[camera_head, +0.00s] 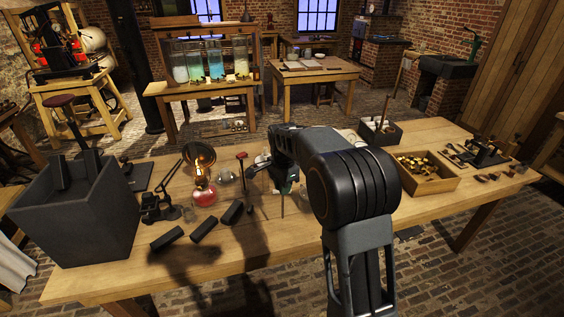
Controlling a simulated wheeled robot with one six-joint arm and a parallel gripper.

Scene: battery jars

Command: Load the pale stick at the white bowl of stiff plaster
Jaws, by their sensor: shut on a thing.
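My gripper (283,182) is at the end of my dark arm, over the middle of the wooden table. It is small and partly hidden by my own wrist. A thin pale stick (282,205) shows faintly just below it, pointing down toward the table top; the jaws are shut on it. I cannot make out the stick's tip clearly. The white bowl of plaster is not clearly seen. A pale patch (349,135) shows behind my arm, and I cannot tell whether it is the bowl.
On the wooden table (330,262), a large dark box (85,222) stands left. Dark blocks (204,229), a red-liquid flask (204,194) and a round reflector (199,155) stand left of my gripper. Right are a dark box (381,132) and a wooden tray (430,185). The front edge is mostly clear.

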